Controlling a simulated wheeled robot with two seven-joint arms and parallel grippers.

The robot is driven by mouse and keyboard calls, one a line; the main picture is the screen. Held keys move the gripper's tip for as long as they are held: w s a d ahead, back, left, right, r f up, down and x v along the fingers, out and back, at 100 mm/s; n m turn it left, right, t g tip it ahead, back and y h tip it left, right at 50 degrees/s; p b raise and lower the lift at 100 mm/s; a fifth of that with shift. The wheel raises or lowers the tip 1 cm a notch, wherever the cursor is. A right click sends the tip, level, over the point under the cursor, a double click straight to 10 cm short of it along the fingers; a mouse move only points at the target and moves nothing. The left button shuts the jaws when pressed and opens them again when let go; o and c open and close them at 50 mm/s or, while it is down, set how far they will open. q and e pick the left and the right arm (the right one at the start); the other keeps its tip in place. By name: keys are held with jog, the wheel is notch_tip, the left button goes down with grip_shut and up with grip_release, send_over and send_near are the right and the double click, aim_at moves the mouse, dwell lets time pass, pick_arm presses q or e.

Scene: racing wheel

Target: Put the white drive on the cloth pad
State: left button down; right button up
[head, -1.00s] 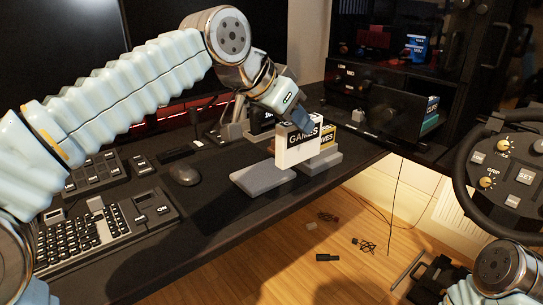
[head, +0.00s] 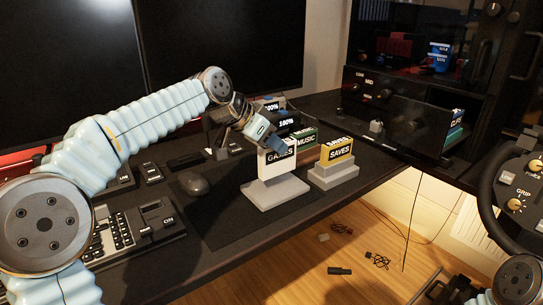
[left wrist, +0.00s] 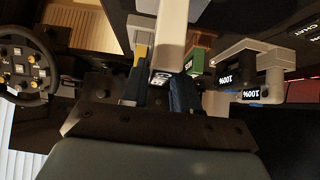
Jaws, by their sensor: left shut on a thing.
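The white drive, labelled GAMES (head: 275,163), is upright in the grip of my left gripper (head: 268,141). Its lower edge is at the top of a pale grey stand (head: 275,193); I cannot tell whether it touches. In the left wrist view the drive (left wrist: 171,35) runs up from between the fingers of the left gripper (left wrist: 160,95). A dark, flat pad (head: 232,228) lies on the desk around the grey stand; I take it for the cloth pad. My right arm shows at the bottom right, but its gripper cannot be made out.
A yellow SAVES drive (head: 337,151) stands in a grey dock (head: 334,176) to the right. A green MUSIC drive (head: 306,138) and black 100% blocks (head: 287,124) are behind. A mouse (head: 193,184) and keyboard (head: 110,240) lie left. The desk's front edge is near.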

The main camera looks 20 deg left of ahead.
aim_at(270, 154)
pick_arm(q)
jog(key=shift+w+a+f, duration=0.1)
jog(key=shift+a+f, duration=0.05)
jog(key=shift+f, duration=0.8)
jog(key=shift+w+a+f, duration=0.1)
jog(key=shift+f, duration=0.85)
jog(key=shift+b, duration=0.3)
jog(key=shift+f, duration=0.15)
jog(key=c, duration=0.8)
grip_release()
jog(key=shift+c, duration=0.2)
jog(key=shift+s+a+r, duration=0.15)
jog(key=shift+r, duration=0.25)
jog(key=v, duration=1.1)
jog(key=shift+s, duration=0.15)
jog(key=shift+a+r, duration=0.1)
